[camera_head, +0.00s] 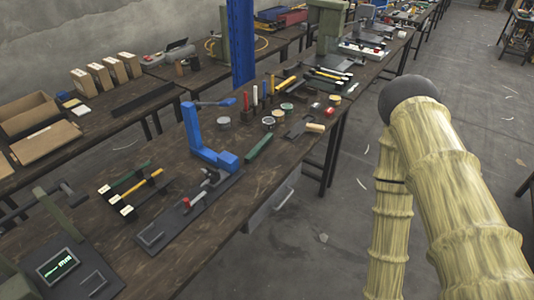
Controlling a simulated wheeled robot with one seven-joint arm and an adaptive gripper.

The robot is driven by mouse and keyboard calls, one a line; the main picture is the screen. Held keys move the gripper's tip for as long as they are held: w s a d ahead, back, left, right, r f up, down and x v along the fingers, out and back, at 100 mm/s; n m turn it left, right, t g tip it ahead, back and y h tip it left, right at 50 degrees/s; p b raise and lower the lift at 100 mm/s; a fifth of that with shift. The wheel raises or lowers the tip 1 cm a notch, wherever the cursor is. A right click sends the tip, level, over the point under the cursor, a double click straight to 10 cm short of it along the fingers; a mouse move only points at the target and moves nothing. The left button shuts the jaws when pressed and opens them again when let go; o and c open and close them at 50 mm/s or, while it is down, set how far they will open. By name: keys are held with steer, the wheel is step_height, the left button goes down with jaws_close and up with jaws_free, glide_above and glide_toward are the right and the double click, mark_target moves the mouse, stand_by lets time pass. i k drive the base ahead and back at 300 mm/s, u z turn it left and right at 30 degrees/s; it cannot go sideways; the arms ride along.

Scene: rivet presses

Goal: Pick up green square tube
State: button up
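A dark green square tube (259,147) lies flat on the dark wooden workbench (240,193), near its front edge and just right of the blue press. A second green bar (130,182) lies on a black rack at the left, beside a yellow bar. My arm, in a yellowish ribbed sleeve with a dark rounded joint, fills the right side over the floor, well apart from the bench. My gripper is not in view.
A blue press (206,137) stands left of the tube. Several small tins, upright tools and a black holder with a wooden handle (315,127) stand behind and to its right. Another press with a green display (57,265) is at lower left.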

mark_target(256, 150)
steer(key=z, duration=1.6)
steer(key=i, duration=1.2)
steer(key=u, duration=2.45)
